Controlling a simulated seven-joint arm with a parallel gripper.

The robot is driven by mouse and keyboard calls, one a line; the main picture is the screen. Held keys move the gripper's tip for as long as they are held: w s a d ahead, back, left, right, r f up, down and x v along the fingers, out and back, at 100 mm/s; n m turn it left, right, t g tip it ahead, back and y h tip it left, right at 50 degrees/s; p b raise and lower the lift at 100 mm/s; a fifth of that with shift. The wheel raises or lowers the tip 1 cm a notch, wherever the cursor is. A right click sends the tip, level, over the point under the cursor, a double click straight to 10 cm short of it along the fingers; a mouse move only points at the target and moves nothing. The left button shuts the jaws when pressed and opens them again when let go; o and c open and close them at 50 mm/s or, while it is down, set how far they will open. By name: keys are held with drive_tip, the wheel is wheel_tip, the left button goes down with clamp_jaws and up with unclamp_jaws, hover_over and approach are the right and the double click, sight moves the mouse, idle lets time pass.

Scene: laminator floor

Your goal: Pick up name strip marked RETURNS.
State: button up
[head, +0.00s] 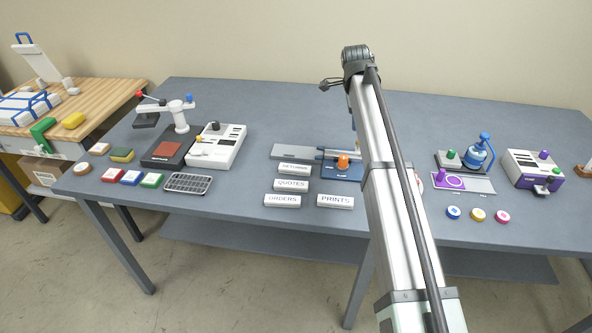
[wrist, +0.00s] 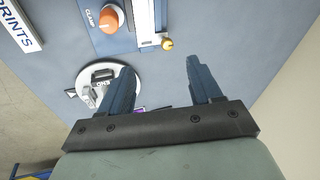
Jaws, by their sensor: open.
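The name strip that appears to read RETURNS (head: 295,168) is a small white block with dark lettering, at the top of a column of strips mid-table in the head view. It lies flat, just in front of a grey plate, and is not visible in the wrist view. My gripper (wrist: 160,68) is open, with two dark blue fingers apart and nothing between them. It is over the table, right of the strips, near the blue clamp device. In the head view it is mostly hidden behind my arm.
Strips QUOTES (head: 292,185), ORDERS (head: 283,201) and PRINTS (head: 335,201) lie close by. A grey plate (head: 292,152) and a blue clamp base with an orange knob (head: 343,161) stand behind. In the wrist view, a round white device (wrist: 92,80) is beside the left finger.

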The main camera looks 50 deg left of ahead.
sight(295, 167)
drive_tip(key=s+a+f+m+g+h, duration=0.1)
drive_tip(key=s+a+g, duration=0.15)
drive_tip(key=s, duration=0.65)
drive_tip(key=s+a+f+m+g, duration=0.1)
drive_tip(key=s+a, duration=0.3)
drive_tip(key=s, duration=0.5)
drive_tip(key=f, duration=1.3)
drive_tip(key=shift+w+a+f, duration=0.2)
drive_tip(key=shift+a+f, duration=0.1)
drive_tip(key=shift+f, duration=0.05)
drive_tip(key=shift+c, duration=0.3)
drive_tip(key=c, duration=1.1)
